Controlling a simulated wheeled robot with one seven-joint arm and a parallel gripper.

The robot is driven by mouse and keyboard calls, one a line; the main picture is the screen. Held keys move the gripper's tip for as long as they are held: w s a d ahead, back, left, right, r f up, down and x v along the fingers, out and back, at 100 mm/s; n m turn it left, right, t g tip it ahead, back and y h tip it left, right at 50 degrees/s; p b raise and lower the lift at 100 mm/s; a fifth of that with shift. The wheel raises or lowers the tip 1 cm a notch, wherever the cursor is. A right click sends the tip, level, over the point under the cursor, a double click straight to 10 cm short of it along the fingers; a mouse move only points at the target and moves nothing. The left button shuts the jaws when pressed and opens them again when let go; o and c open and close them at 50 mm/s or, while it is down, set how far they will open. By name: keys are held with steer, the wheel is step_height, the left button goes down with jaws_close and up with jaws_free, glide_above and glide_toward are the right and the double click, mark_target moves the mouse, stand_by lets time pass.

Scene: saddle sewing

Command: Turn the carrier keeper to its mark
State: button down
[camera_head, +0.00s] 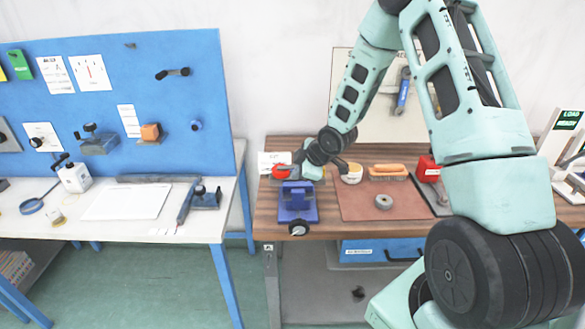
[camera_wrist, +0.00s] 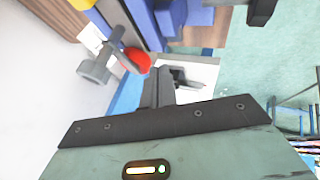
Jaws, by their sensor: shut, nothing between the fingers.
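My gripper (camera_head: 302,168) is at the left end of the wooden bench, just above and behind a blue fixture (camera_head: 297,205). In the wrist view its grey fingers (camera_wrist: 162,84) are together with nothing between them. A red round part (camera_wrist: 138,62) is close to the fingertips, next to a grey rod with a knob-like end (camera_wrist: 95,70). The red part also shows in the head view (camera_head: 281,171), left of my gripper. The blue fixture fills the upper part of the wrist view (camera_wrist: 145,20). I cannot tell which part is the carrier keeper, and no mark is clearly readable.
A brown mat (camera_head: 355,208) bears a grey ring (camera_head: 384,202) and an orange-handled tool (camera_head: 388,171). A red block-like tool (camera_head: 428,168) stands right of it. A dark knob (camera_head: 299,228) juts from the fixture's front. A white table (camera_head: 95,228) stands left, across a gap.

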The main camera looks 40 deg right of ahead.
mark_target(288, 168)
steer(key=p+x, duration=0.1)
steer(key=x, duration=0.1)
steer(key=shift+w+f, duration=0.1)
steer(key=shift+w, duration=0.25)
steer(key=shift+w+d+p, duration=0.3)
steer(key=shift+w+p, duration=0.15)
steer(key=shift+w, duration=0.05)
steer(key=shift+w+d+p, duration=0.35)
steer(key=shift+w+p, duration=0.05)
steer(key=shift+w, duration=0.1)
steer(key=shift+w+d+f, duration=0.1)
steer(key=shift+w+d, duration=0.1)
steer(key=shift+w, duration=0.35)
steer(key=shift+w+f+m+h+b, duration=0.3)
steer(key=shift+w+m+b, duration=0.15)
steer(key=shift+b, duration=0.5)
steer(key=shift+w+d+r+m+h+b, duration=0.15)
steer(key=shift+r+m+h+b, duration=0.25)
steer(key=shift+b, duration=0.6)
steer(key=shift+w+r, duration=0.1)
